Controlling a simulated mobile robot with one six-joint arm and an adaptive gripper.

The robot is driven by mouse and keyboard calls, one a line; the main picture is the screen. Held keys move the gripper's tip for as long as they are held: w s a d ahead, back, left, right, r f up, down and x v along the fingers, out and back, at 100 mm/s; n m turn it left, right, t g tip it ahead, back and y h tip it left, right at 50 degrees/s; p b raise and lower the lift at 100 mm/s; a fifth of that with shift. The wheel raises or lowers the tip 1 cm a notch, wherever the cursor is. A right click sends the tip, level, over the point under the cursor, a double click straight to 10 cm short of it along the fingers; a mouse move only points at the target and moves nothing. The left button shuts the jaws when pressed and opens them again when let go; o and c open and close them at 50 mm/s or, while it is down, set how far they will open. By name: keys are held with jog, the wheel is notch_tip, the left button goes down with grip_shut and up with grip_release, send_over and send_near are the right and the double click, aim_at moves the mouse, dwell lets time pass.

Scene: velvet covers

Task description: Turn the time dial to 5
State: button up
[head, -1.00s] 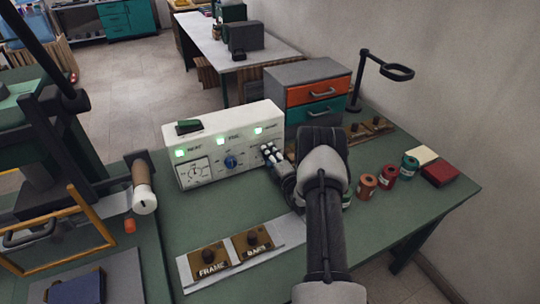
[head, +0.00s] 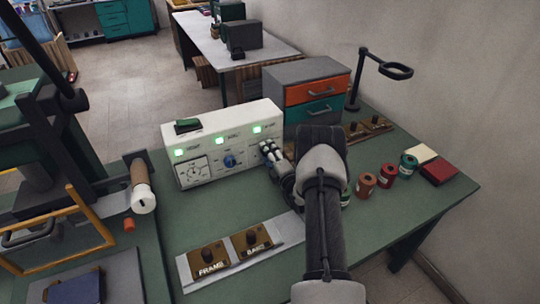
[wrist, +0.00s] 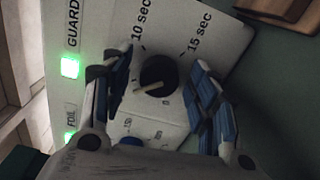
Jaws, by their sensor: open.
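The time dial (wrist: 158,74) is a round black knob with a pale pointer line, on the white control box (head: 210,170). In the wrist view the labels "10 sec" and "15 sec" stand beyond it. The pointer's line slants toward the lower left; I cannot tell the exact setting. My gripper (wrist: 162,66) is open, with one blue-padded finger on each side of the dial. I cannot tell whether the fingers touch it. In the head view my gripper (head: 272,156) is at the box's right end and hides the dial.
A blue knob (head: 229,160) and a white gauge (head: 195,170) are on the box, left of my gripper. An orange and teal drawer unit (head: 312,92) stands behind. Spools (head: 365,185) are at right. The FRAME and BASE knob plate (head: 230,252) lies in front.

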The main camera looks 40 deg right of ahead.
jog(key=v, duration=1.2)
